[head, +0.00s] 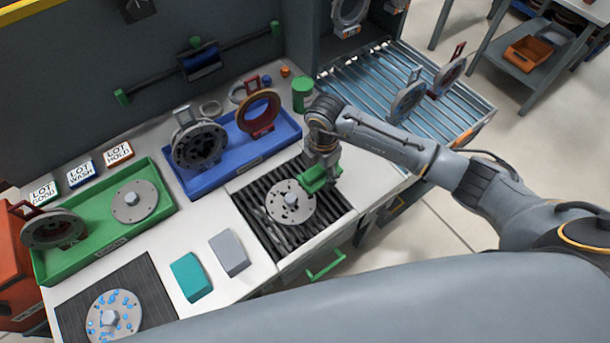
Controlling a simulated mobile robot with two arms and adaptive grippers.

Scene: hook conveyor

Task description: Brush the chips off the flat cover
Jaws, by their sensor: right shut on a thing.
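A flat round cover (290,216), pale grey with a raised hub and dark spots, lies on the slatted black grate (249,208). I cannot tell which dark spots are chips and which are holes. My right gripper (318,169) is above the back right edge of this cover, shut on a green brush (313,180). The brush's underside is hidden, so I cannot tell if it touches the cover. My left gripper is out of view.
Another flat cover (148,209) lies in the green tray (110,249). A cover with blue spots (126,323) lies on a dark mat. The blue tray (206,187) holds housing and ring parts. Teal (191,278) and grey (229,253) blocks lie left of the grate.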

